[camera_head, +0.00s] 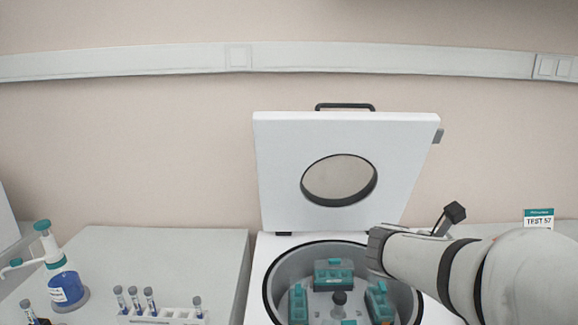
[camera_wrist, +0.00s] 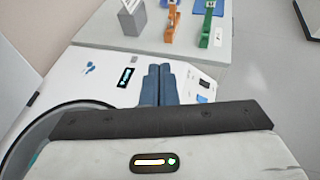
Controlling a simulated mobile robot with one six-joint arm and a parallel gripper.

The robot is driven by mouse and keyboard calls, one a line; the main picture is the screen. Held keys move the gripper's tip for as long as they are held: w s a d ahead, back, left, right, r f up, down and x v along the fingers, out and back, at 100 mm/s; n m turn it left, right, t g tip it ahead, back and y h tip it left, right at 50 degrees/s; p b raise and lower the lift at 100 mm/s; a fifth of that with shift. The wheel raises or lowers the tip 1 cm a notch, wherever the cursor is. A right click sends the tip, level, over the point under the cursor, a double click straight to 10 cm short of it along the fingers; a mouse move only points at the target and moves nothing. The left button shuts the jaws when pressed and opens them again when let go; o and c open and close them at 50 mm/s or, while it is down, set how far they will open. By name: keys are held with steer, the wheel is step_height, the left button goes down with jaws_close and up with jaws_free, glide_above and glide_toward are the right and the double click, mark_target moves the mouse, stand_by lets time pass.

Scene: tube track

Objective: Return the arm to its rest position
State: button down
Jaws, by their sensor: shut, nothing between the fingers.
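My arm (camera_head: 430,265) reaches in from the right in the head view, over the right side of an open white centrifuge (camera_head: 258,285). My gripper (camera_wrist: 157,72) shows in the wrist view, its two blue-grey fingers shut together with nothing between them. In that view the fingers appear over the centrifuge's white top, beside its small dark display (camera_wrist: 126,77). In the head view I cannot make out the fingers.
The centrifuge lid (camera_head: 280,160) stands raised behind the bowl, which holds several teal buckets (camera_head: 333,272). At left a bench (camera_head: 190,260) carries a blue bottle (camera_head: 66,288) and a tube rack (camera_head: 165,314). Orange (camera_wrist: 174,25) and green (camera_wrist: 205,25) holders stand on another bench.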

steer(key=s+a+f+m+y, duration=0.5)
steer(key=a+m+y, duration=0.1)
steer(key=a+m, duration=0.3)
steer(key=s+a+f+m+g+y, duration=0.1)
steer(key=s+a+f+m+y, duration=0.4)
steer(key=a+m, duration=0.4)
steer(key=s+m+y, duration=0.1)
steer(key=m, duration=0.2)
steer(key=shift+s+f+m+y, duration=0.15)
steer(key=shift+f+m+y, duration=0.15)
steer(key=shift+f, duration=0.1)
